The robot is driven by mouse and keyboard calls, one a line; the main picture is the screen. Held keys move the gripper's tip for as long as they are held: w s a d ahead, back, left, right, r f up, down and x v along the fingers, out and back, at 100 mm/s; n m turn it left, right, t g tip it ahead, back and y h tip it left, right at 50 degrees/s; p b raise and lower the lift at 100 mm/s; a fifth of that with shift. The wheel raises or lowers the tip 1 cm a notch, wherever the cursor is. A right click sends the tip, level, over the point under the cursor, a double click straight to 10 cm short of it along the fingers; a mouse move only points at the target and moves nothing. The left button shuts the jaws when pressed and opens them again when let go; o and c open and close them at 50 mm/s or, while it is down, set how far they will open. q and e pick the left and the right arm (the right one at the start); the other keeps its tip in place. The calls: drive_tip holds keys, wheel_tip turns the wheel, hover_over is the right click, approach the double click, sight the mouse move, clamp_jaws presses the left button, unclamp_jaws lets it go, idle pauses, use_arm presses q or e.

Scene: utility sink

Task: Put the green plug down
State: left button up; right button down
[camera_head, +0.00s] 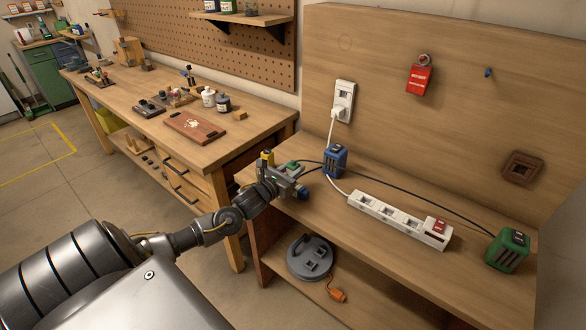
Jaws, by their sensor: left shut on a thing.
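My left gripper (290,182) is over the left end of the wooden bench. It is shut on a small green piece, which looks like the green plug (293,167); the fingers partly hide it. A black cord runs from there across the bench toward the green box (508,251) at the right end. The white power strip (398,220) lies on the bench to the right of the gripper, with a red switch at its right end. I cannot tell whether the plug touches the bench. My right gripper is not in view.
A blue box (335,161) stands behind and right of the gripper. A small blue piece (303,193) shows just beside the fingers. A white cord joins the strip to the wall outlet (343,100). A grey cord reel (311,257) is on the lower shelf. The bench front is clear.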

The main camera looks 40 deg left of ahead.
use_arm(q)
drive_tip(key=shift+f, duration=0.35)
drive_tip(key=o, duration=1.1)
drive_tip(key=shift+c, duration=0.2)
drive_tip(key=shift+r, duration=0.1)
drive_tip(key=shift+r, duration=0.25)
drive_tip(key=shift+r+p, duration=0.5)
drive_tip(key=shift+s+f+b, duration=0.45)
drive_tip(key=shift+s+b, duration=0.05)
drive_tip(key=shift+s, duration=0.25)
drive_tip(key=s+b, duration=0.1)
drive_tip(key=s, duration=0.9)
drive_tip(key=shift+s+d+r+b, duration=0.15)
drive_tip(key=shift+s+r+b, duration=0.1)
drive_tip(key=shift+r+b, duration=0.1)
